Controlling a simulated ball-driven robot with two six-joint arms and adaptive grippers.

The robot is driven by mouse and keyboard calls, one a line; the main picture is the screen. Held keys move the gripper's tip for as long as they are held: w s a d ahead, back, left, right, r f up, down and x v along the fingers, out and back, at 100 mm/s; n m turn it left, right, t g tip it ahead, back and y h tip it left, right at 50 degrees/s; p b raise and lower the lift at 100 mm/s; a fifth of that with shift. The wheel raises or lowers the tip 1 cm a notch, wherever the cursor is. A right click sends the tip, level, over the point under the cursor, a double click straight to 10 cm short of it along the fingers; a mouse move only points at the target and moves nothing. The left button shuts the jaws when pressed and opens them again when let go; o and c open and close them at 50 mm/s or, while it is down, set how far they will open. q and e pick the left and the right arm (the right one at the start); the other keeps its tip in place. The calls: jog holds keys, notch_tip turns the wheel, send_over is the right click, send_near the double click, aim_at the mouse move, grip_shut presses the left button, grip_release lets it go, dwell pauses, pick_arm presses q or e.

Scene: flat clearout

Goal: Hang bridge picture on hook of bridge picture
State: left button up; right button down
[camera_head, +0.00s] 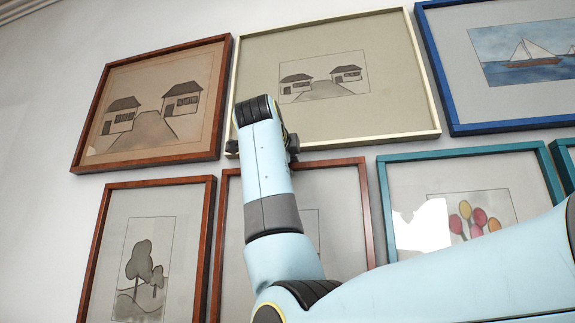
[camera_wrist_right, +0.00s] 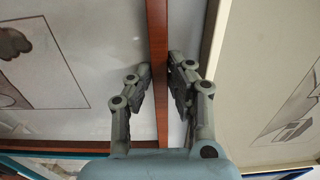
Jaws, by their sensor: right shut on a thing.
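The red-brown framed picture (camera_head: 365,205), seemingly the bridge picture, is in the lower row in the head view, largely behind my right arm. Its drawing shows only in part; in the wrist view it has curved dark shapes (camera_wrist_right: 30,65). My right gripper (camera_wrist_right: 158,85) is shut on the top bar of this frame, with a finger on either side of it. In the head view my wrist hides most of the gripper (camera_head: 264,145). The frame is upright near the wall, just below the cream-framed house picture. I see no hook. My left gripper is out of view.
The cream-framed house picture (camera_head: 414,80) is close above the gripper. A brown-framed house picture (camera_head: 215,110) hangs upper left, a tree picture (camera_head: 208,240) lower left. A blue-framed boat picture (camera_head: 445,100) and teal-framed picture (camera_head: 386,200) are to the right. Gaps between frames are narrow.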

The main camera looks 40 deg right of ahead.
jog(key=shift+f, duration=0.25)
jog(key=shift+b, duration=0.35)
jog(key=c, duration=1.5)
grip_release()
jog(key=shift+c, duration=0.2)
jog(key=o, duration=0.4)
jog(key=shift+s+a, duration=0.15)
jog(key=shift+s, duration=0.05)
jog(key=v, duration=1.2)
